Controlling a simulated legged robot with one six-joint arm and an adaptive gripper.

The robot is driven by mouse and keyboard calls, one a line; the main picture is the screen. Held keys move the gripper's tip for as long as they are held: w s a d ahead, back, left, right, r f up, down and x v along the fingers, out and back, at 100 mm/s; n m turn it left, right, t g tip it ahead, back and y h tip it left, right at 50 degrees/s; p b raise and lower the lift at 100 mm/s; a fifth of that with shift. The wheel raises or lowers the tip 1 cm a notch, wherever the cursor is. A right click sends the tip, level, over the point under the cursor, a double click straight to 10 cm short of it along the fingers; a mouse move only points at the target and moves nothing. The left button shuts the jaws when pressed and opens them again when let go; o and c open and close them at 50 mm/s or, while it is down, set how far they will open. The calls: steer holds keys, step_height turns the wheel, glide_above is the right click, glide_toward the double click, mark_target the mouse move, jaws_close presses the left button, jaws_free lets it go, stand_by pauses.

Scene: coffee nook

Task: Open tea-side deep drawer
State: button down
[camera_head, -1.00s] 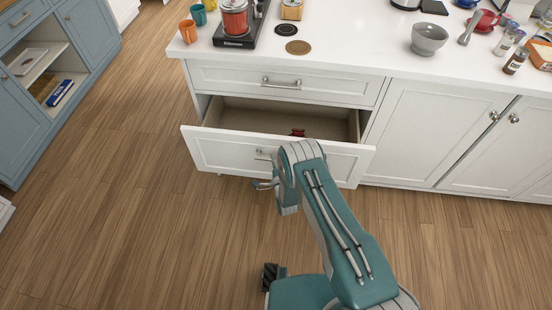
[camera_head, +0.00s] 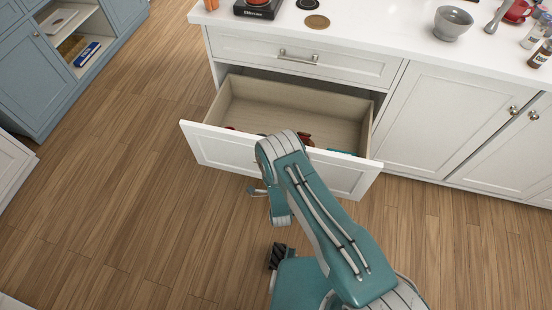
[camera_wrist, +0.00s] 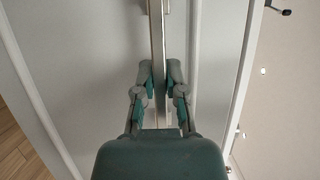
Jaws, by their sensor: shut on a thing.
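The deep lower drawer (camera_head: 221,147) of the white cabinet is pulled well out below a shut top drawer (camera_head: 345,65). Red, brown and teal items show inside it, partly hidden by the drawer front and my arm. In the wrist view the drawer front (camera_wrist: 95,60) fills most of the picture, with the drawer's bar handle (camera_wrist: 158,40) running down the middle. My gripper (camera_wrist: 160,82) is shut on the handle, one finger on each side. In the head view my gripper (camera_head: 258,191) shows only in part at the drawer front, and my arm covers the handle.
White cupboard doors (camera_head: 449,116) with round knobs are shut at right. A blue cabinet (camera_head: 40,85) stands at left. The wooden floor (camera_head: 120,190) between is clear.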

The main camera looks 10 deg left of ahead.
steer(key=shift+s+d+f, duration=0.1)
steer(key=shift+s+f, duration=0.2)
steer(key=shift+s, duration=0.15)
steer(key=c, duration=0.7)
jaws_free()
steer(key=shift+w+r, duration=0.1)
steer(key=v, duration=1.2)
steer(key=shift+w+r, duration=0.1)
